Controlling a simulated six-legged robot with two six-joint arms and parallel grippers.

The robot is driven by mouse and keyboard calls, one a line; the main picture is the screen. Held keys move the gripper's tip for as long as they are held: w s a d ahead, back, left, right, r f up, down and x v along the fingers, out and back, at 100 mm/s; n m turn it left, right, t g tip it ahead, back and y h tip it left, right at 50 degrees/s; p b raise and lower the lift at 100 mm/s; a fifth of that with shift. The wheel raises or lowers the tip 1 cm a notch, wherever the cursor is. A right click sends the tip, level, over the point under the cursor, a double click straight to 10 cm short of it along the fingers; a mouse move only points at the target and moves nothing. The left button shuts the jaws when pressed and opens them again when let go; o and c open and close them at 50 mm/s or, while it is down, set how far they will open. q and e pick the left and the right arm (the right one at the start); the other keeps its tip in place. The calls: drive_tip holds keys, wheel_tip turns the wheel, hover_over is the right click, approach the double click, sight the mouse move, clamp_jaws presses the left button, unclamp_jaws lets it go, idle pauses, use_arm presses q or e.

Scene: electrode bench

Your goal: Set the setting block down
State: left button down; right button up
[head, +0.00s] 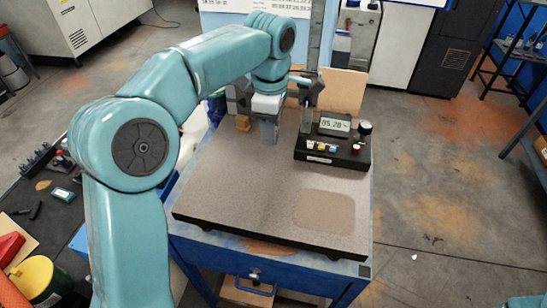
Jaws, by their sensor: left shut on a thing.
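My left gripper (268,116) is over the back part of the speckled granite plate (240,180), its fingers pointing down. It is shut on a small grey block, the setting block (269,135), which shows below the white gripper body. Fingers and block are close in colour, so their border is hard to see. I cannot tell whether the block touches the plate. My right gripper is out of view.
A black instrument (332,148) with a lit display and coloured buttons stands right of the gripper. A small tan block (243,123) is to the left. A darker rectangular patch (325,211) marks the plate's front right. The plate's front half is clear.

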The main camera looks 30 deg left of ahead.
use_arm(q)
hover_over(271, 167)
drive_tip(key=f, duration=0.4)
drive_tip(key=shift+w+a, duration=0.3)
drive_tip(key=shift+a, duration=0.05)
drive_tip(key=shift+s+d+f, duration=0.35)
drive_tip(key=shift+s+f, duration=0.1)
drive_tip(key=shift+f, duration=0.2)
drive_tip(key=f, duration=0.2)
drive_tip(key=w+f, duration=0.1)
drive_tip(key=shift+a+f, duration=0.25)
drive_tip(key=shift+f, duration=0.15)
drive_tip(key=shift+s+d+r, duration=0.2)
drive_tip(key=shift+s+d, duration=0.05)
drive_tip(key=shift+s, duration=0.15)
drive_tip(key=shift+f, duration=0.15)
drive_tip(key=c, duration=0.7)
unclamp_jaws()
drive_tip(key=shift+w+a+f, duration=0.2)
drive_tip(key=shift+w, duration=0.05)
drive_tip(key=shift+s+d+r, duration=0.15)
drive_tip(key=shift+s+r, duration=0.05)
drive_tip(key=r, duration=1.2)
drive_tip(key=shift+w+p, duration=0.25)
drive_tip(key=shift+p, duration=0.1)
drive_tip(key=shift+s+r, duration=0.15)
drive_tip(key=shift+s, duration=0.05)
